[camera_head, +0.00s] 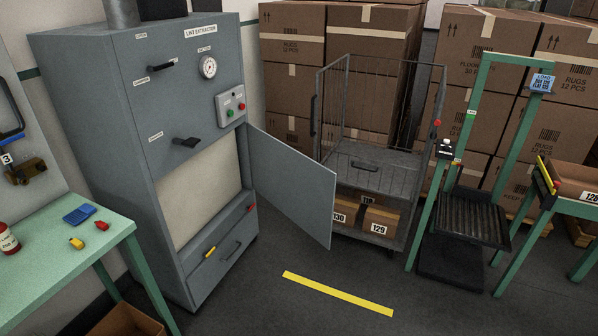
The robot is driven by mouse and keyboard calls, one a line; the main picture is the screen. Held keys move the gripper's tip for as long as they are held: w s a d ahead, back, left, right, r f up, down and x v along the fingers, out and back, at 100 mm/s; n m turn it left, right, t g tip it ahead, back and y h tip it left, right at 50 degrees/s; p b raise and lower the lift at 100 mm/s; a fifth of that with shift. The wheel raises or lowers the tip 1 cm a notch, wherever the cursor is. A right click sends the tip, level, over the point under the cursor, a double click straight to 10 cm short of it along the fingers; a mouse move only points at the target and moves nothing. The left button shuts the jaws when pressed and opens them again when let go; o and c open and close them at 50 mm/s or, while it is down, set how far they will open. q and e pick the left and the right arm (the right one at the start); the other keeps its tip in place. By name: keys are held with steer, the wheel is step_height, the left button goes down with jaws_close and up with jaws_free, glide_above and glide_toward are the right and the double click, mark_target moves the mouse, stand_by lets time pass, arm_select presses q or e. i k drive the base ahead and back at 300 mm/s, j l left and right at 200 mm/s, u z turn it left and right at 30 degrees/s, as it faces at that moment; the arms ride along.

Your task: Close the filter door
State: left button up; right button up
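The filter door (292,187) is a flat grey panel hinged at the right front edge of the lint extractor cabinet (110,110). It stands wide open, swung out to the right. The pale filter opening (203,206) behind it is uncovered. A black handle (187,142) sits on the cabinet front above the opening. Neither of my grippers is in view.
A wire cage cart (385,155) with boxes on its lower shelf stands close behind the door. A green table (70,240) is at the left front. A yellow floor line (337,294) crosses clear floor before the door. A green-framed platform stand (475,215) is at the right.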

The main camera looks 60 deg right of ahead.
mark_target(300, 187)
steer(key=k+l+z, duration=0.1)
steer(key=l, duration=0.85)
steer(key=k+l, duration=0.25)
steer(key=l, duration=0.75)
steer(key=k+l+z, duration=0.15)
steer(key=l, duration=0.8)
steer(key=k+l+z, duration=0.1)
steer(key=l, duration=0.9)
steer(key=k+l+z, duration=0.1)
steer(key=l, duration=0.9)
steer(key=j+z, duration=0.1)
steer(key=z, duration=0.2)
steer(key=k+j+z, duration=0.1)
steer(key=z, duration=0.2)
